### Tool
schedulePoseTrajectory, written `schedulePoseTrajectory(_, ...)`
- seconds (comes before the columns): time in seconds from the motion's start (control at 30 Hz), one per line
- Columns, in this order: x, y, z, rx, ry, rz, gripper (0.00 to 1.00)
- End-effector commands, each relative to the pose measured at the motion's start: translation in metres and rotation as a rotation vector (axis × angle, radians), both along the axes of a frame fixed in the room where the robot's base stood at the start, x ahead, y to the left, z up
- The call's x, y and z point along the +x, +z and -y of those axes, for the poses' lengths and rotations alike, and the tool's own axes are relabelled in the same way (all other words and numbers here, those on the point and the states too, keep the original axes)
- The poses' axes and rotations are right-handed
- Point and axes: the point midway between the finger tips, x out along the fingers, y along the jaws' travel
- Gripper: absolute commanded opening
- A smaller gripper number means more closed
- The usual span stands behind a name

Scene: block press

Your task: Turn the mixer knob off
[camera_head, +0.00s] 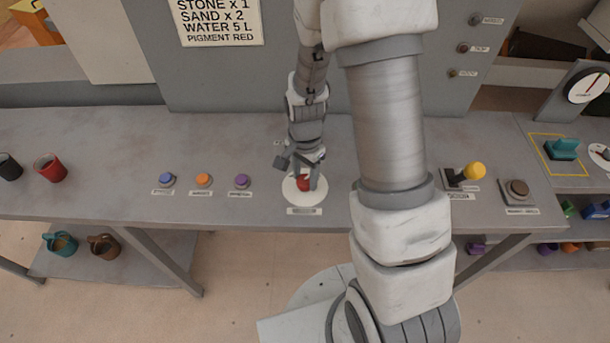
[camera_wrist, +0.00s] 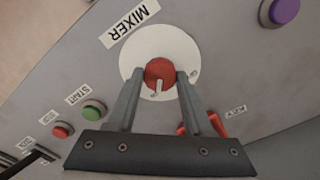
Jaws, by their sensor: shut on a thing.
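The mixer knob (camera_head: 304,184) is red and sits on a round white plate (camera_head: 290,196) on the bench top. In the wrist view the knob (camera_wrist: 160,72) lies between the two fingertips, with a white pointer mark at its lower edge and the MIXER label (camera_wrist: 130,22) beside the plate. My gripper (camera_head: 305,178) reaches down over the knob, and its fingers (camera_wrist: 159,79) are shut on its sides. The fingers hide part of the plate.
Blue (camera_head: 166,179), orange (camera_head: 204,179) and purple (camera_head: 242,181) buttons stand left of the knob. A yellow-topped lever (camera_head: 473,171) and a brown knob (camera_head: 518,188) lie to the right. In the wrist view, a green START button (camera_wrist: 94,111) and a red switch (camera_wrist: 216,124) are near the fingers.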

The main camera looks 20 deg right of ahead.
Motion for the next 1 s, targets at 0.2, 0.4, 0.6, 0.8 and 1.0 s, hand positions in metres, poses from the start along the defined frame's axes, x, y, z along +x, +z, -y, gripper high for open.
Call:
schedulePoseTrajectory(0.2,0.0006,-0.0011,0.0001,0.0,0.174,0.001,0.0)
schedulePoseTrajectory(0.4,0.0006,-0.0007,0.0002,0.0,0.364,0.001,0.0)
schedulePoseTrajectory(0.6,0.0006,-0.0006,0.0,-0.001,0.556,0.002,0.0)
schedulePoseTrajectory(0.8,0.0006,-0.0001,0.0,-0.001,0.747,0.002,0.0)
schedulePoseTrajectory(1.0,0.0005,0.0004,0.0,0.0,0.937,0.002,0.0)
